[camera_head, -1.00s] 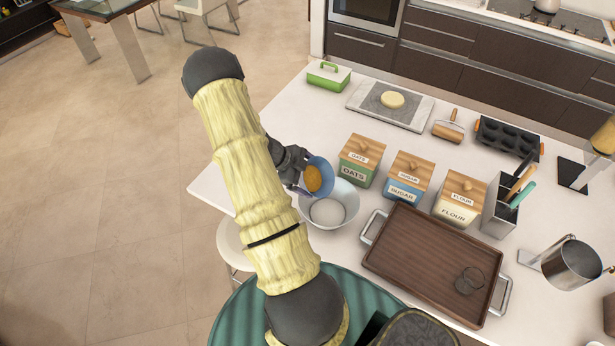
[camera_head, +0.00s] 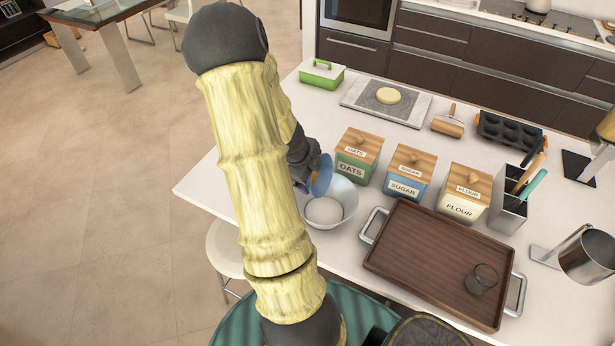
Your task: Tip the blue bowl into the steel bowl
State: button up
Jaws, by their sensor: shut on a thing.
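My gripper (camera_head: 306,171) is shut on the blue bowl and is partly hidden behind my arm. The steel bowl (camera_head: 347,197) stands on the counter just below and to the right of the blue bowl. Pale material (camera_head: 323,211) shows in the bottom of the steel bowl. The blue bowl is over the steel bowl's upper left rim; I cannot tell whether they touch.
Oats (camera_head: 358,157), sugar (camera_head: 408,176) and flour (camera_head: 463,194) boxes stand right of the steel bowl. A utensil holder (camera_head: 508,211) and a metal jug (camera_head: 587,254) are farther right.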

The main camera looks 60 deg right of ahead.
jog(key=shift+s+d+r+t+b, duration=0.1)
jog(key=shift+s+r+t+b, duration=0.15)
jog(key=shift+s+t+b, duration=0.6)
jog(key=s+t+b, duration=0.1)
jog(key=b, duration=0.1)
jog(key=s+m+t+b, duration=0.1)
jog(key=t+b, duration=0.1)
jog(key=b, duration=0.1)
jog(key=s+t+b, duration=0.1)
jog(key=t+b, duration=0.1)
jog(key=shift+s+d+r+m+t+b, duration=0.2)
jog(key=shift+s+r+m+t+b, duration=0.1)
jog(key=shift+r+b, duration=0.1)
jog(key=shift+s+r+t+y, duration=0.1)
jog(key=shift+r+t+y, duration=0.1)
jog(key=shift+t+y, duration=0.1)
jog(key=shift+b, duration=0.5)
dwell(2.6)
